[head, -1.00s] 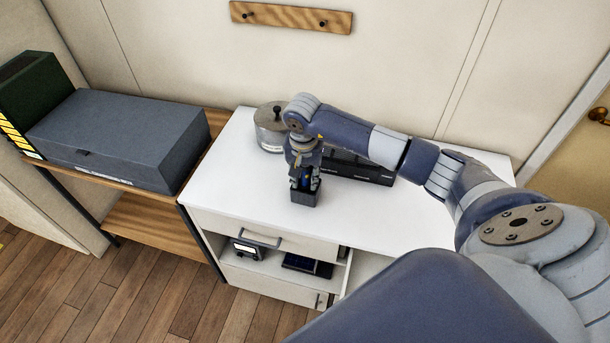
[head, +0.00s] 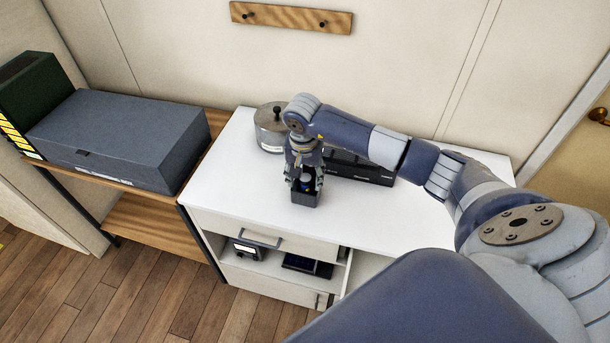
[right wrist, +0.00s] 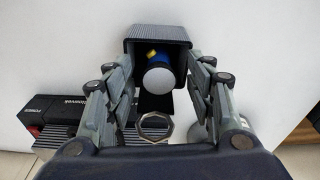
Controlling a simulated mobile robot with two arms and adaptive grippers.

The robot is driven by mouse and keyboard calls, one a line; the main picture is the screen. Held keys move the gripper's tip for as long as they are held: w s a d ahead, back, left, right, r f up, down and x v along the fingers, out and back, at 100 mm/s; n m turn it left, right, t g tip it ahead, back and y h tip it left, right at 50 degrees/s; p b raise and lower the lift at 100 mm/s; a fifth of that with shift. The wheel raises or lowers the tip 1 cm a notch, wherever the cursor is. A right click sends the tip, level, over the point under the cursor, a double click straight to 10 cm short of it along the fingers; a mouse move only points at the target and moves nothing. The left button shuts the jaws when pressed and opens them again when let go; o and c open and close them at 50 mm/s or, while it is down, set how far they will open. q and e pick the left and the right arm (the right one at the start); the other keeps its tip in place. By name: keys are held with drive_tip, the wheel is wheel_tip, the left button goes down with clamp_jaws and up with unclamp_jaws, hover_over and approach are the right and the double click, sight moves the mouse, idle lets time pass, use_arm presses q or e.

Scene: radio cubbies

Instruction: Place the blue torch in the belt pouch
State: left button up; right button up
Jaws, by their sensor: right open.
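The blue torch (head: 306,182) stands inside the belt pouch (head: 304,198), a small dark open-topped box on the white cabinet top. In the right wrist view the torch (right wrist: 159,76) shows its pale round end and a yellow spot, within the walls of the pouch (right wrist: 157,33). My right gripper (head: 304,182) is open, pointing down over the pouch. In the right wrist view its fingers (right wrist: 163,84) are spread on both sides of the torch, with a gap to it. My left gripper is not in view.
A black radio or charger unit (head: 360,166) lies behind the pouch, and a round metal tin (head: 270,128) stands at the back left. A grey box (head: 120,137) rests on the wooden shelf to the left. The front and right of the white top (head: 350,220) are clear.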

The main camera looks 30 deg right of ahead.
wheel_tip(320, 180, up, 12)
drive_tip(key=s+a+b, duration=0.1)
drive_tip(key=b, duration=0.2)
drive_tip(key=shift+r+b, duration=0.25)
drive_tip(key=shift+b, duration=0.15)
drive_tip(key=shift+a, duration=0.1)
